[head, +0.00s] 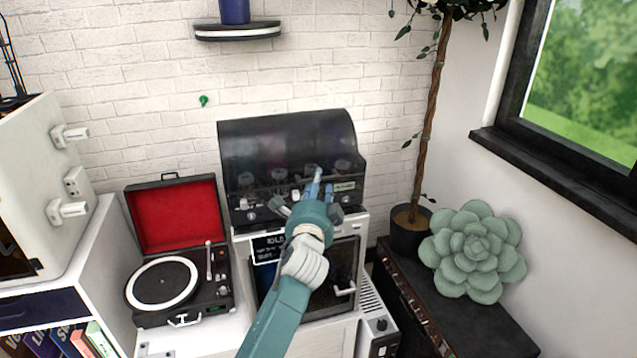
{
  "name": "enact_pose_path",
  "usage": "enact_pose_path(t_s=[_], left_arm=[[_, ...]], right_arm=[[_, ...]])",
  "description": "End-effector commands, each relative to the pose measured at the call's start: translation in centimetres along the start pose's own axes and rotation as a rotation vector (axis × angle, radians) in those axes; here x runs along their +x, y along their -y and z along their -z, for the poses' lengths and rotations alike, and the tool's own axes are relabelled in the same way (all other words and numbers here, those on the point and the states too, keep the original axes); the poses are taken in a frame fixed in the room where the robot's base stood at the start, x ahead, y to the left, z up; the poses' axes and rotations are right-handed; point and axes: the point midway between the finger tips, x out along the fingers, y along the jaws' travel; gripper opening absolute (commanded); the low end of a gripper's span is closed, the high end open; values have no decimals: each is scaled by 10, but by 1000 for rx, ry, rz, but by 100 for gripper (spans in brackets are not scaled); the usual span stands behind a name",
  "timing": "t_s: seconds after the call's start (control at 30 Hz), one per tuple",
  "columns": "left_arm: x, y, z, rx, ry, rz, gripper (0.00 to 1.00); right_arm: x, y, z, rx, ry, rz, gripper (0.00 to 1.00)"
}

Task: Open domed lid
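The domed lid (265,140) is a dark, see-through curved cover on top of a white and black machine (362,240) against the brick wall. It appears to be down, and several round shapes show dimly through it. The gripper hides part of the machine's front strip and the lid's lower edge. I cannot tell whether the fingertips touch the lid or how far apart they are. My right gripper is not in view.
A record player (160,285) with its red-lined lid up stands left of the machine. A potted tree (408,228) and a large succulent (472,250) stand to the right. A small wall shelf (238,33) hangs above the domed lid, with bare wall between them.

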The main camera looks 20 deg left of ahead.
Motion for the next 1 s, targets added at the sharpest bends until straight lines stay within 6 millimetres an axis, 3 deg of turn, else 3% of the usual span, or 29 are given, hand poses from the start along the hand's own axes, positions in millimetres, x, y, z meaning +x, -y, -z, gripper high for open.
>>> enact_pose_path(t_s=[0.13,0.43,0.63,1.0], left_arm=[[11,0,0,1,0,-1,35],[14,0,0,0,0,0,35],[13,-1,0,0,0,-1,0],[20,9,1,-6,0,-14,0]], right_arm=[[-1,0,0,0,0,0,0],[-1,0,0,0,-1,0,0],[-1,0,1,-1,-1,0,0],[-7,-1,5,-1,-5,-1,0]])
